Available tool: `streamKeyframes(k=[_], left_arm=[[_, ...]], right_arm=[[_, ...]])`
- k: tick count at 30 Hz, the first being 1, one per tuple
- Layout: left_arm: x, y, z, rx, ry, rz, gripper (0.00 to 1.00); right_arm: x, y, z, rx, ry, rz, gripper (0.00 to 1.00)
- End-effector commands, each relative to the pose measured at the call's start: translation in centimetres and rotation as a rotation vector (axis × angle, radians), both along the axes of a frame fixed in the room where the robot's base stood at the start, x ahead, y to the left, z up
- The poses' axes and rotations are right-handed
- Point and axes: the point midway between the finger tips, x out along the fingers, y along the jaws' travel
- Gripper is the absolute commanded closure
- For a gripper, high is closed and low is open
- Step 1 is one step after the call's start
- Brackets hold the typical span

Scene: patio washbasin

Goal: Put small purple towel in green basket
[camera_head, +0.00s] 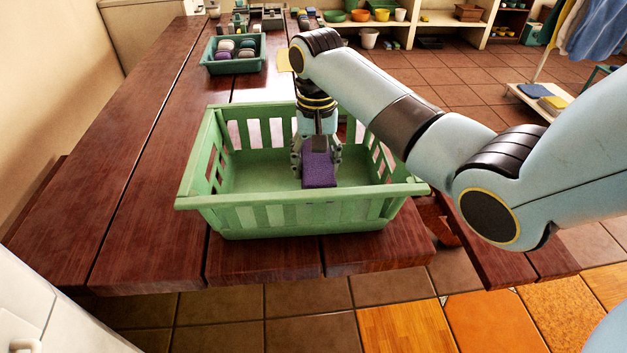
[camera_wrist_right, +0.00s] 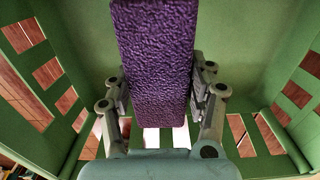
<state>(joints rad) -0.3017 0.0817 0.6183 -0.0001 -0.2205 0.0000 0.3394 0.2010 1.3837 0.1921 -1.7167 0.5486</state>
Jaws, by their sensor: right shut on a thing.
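The small purple towel (camera_head: 319,169) is a folded block held between the fingers of my right gripper (camera_head: 316,160). In the right wrist view, the towel (camera_wrist_right: 155,65) stands between both fingers of the gripper (camera_wrist_right: 160,105). The green basket (camera_head: 290,216) stands on the wooden table, with slatted sides. The gripper and towel are inside the basket's opening, right of its middle. In the wrist view the basket walls (camera_wrist_right: 270,70) surround the towel. I cannot tell whether the towel touches the basket floor. My left gripper is not in view.
The basket sits near the front edge of the dark red wooden table (camera_head: 150,180). A small dark green tray (camera_head: 233,67) with several rolled towels stands farther back. Shelves (camera_head: 450,22) with bowls and pots line the far wall. The table left of the basket is clear.

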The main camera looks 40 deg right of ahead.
Motion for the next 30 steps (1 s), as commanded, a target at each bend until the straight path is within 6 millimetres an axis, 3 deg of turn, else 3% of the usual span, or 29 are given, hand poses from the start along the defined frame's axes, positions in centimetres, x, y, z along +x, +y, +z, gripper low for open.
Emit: streamKeyframes(k=[10,20,21,26,30], left_arm=[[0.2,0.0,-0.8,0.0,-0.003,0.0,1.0],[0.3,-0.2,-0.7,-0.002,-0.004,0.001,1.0],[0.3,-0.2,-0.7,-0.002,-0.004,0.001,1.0],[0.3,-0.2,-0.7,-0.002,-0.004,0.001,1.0],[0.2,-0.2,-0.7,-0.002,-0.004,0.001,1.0]], right_arm=[[0.0,0.0,-4.1,0.0,0.0,0.0,0.8],[0.0,0.0,-4.4,-0.001,-0.001,0.0,0.8],[0.0,0.0,-4.5,-0.001,-0.001,0.0,0.43],[0.0,0.0,-4.4,-0.001,-0.001,0.0,0.22],[0.0,0.0,-4.4,-0.001,-0.001,0.0,0.21]])
